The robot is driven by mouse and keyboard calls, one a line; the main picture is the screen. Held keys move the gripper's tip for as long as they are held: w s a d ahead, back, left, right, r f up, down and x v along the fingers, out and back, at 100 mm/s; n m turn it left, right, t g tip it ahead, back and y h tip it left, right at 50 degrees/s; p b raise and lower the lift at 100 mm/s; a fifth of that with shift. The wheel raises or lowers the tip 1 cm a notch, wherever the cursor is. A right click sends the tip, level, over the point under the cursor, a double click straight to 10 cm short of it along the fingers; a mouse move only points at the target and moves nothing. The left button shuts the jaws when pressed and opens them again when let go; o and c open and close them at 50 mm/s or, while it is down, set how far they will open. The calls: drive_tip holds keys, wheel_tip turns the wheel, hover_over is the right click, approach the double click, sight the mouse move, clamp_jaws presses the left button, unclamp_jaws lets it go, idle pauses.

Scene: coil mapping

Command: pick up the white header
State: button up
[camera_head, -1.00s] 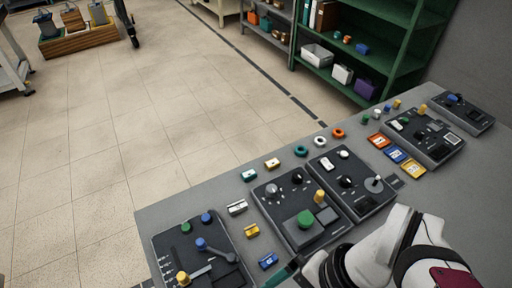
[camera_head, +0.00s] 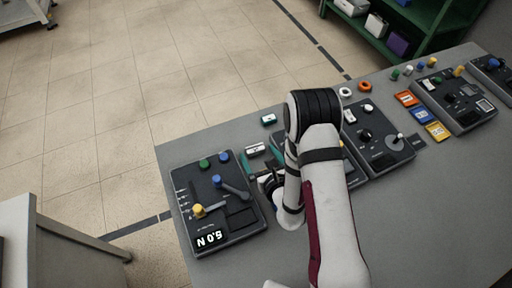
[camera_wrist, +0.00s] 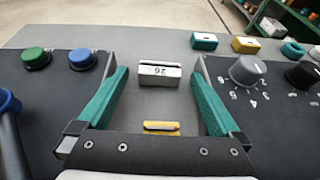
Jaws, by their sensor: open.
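The white header (camera_wrist: 159,73) is a small pale block with a dark-printed label on its top. It lies on the grey table between two dark control panels. In the head view the white header (camera_head: 255,149) shows just beyond my gripper (camera_head: 262,172), which is partly hidden by my arm. In the wrist view my gripper (camera_wrist: 160,82) is open, with its two green fingers spread on either side of the white header. The jaws hold nothing. A yellow header (camera_wrist: 161,128) lies nearer the gripper base, between the fingers.
Another panel with a grey dial (camera_wrist: 247,70) stands close to the right finger. A teal header (camera_wrist: 204,41) and another yellow header (camera_wrist: 246,45) lie farther back.

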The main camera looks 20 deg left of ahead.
drive_tip(key=shift+w+a+f, duration=0.25)
drive_tip(key=shift+w+a, duration=0.15)
drive_tip(key=c, duration=1.3)
